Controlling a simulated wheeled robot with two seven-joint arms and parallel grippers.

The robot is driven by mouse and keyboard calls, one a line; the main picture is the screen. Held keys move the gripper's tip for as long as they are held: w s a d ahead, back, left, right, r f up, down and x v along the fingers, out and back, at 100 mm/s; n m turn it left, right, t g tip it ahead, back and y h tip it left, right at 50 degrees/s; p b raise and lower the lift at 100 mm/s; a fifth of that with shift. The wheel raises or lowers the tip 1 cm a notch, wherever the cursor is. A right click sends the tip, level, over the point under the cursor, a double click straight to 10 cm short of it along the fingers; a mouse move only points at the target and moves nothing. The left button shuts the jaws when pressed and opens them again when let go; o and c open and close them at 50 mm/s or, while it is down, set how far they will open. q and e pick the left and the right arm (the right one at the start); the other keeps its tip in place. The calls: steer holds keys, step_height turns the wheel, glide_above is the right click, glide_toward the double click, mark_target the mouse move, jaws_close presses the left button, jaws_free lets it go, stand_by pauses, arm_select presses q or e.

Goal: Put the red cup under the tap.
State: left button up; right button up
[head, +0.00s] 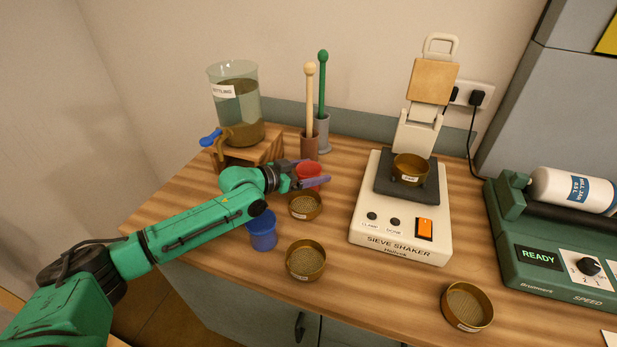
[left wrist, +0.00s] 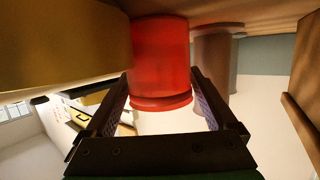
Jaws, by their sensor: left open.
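The red cup (head: 309,170) stands on the wooden table right of the settling tank's stand. My left gripper (head: 316,171) is open, with one purple-padded finger on each side of the cup. In the left wrist view the red cup (left wrist: 162,58) shows between the open fingers (left wrist: 160,82); I cannot tell whether they touch it. The tap (head: 221,147), with a blue handle (head: 210,137), is on the front of the settling tank (head: 236,105), on a wooden stand (head: 262,152). The space under the tap is partly hidden. My right gripper is not in view.
A blue cup (head: 262,230) and brass sieves (head: 305,205), (head: 306,260) stand near my left forearm. Two pots with tall rods (head: 309,145), (head: 323,133) stand behind the red cup. The sieve shaker (head: 400,245) is to the right, with another sieve (head: 467,307) in front.

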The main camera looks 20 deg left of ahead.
arm_select(q)
steer(key=shift+x, duration=1.2)
steer(key=shift+r, duration=0.1)
steer(key=c, duration=1.2)
